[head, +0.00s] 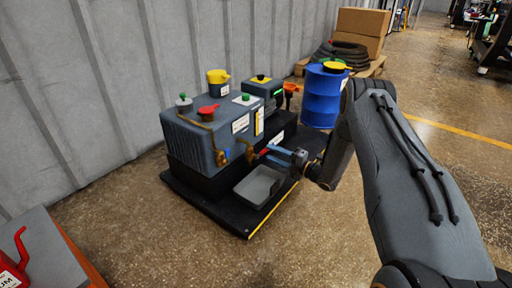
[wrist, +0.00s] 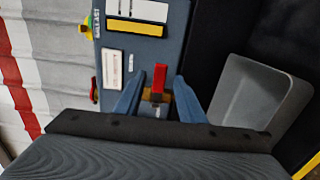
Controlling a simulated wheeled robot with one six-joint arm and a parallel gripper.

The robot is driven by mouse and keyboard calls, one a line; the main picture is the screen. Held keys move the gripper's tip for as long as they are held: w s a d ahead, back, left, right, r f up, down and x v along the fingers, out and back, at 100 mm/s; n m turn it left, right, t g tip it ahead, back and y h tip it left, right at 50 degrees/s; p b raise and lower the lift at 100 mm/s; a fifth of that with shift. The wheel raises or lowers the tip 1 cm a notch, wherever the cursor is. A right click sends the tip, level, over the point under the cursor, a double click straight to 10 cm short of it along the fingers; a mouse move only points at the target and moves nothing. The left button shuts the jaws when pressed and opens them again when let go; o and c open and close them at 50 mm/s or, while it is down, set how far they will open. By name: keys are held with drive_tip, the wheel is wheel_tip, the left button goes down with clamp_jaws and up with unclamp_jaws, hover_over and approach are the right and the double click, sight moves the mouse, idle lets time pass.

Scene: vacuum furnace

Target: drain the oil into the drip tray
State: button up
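The grey drip tray (head: 262,186) sits on the black base below the front of the blue-grey pump unit (head: 208,134). In the wrist view the tray (wrist: 262,92) is at the right, and it looks empty. A small red drain-valve handle (wrist: 160,77) with a brass part below it sits on the pump's front. My gripper (wrist: 158,90) has its two blue fingers apart, one on each side of the handle, with gaps visible. In the head view my gripper (head: 278,153) is in front of the pump, above the tray. The valve body is largely hidden there.
A blue drum (head: 322,97) stands behind my gripper, with cardboard boxes (head: 360,32) on a pallet farther back. A yellow-capped container (head: 218,82) stands behind the pump. A table (head: 42,252) with a red can (head: 14,268) is at lower left.

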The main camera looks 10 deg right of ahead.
drive_tip(key=b+x, duration=0.3)
drive_tip(key=x, duration=0.5)
drive_tip(key=shift+a, duration=0.2)
drive_tip(key=shift+s, duration=0.1)
clamp_jaws()
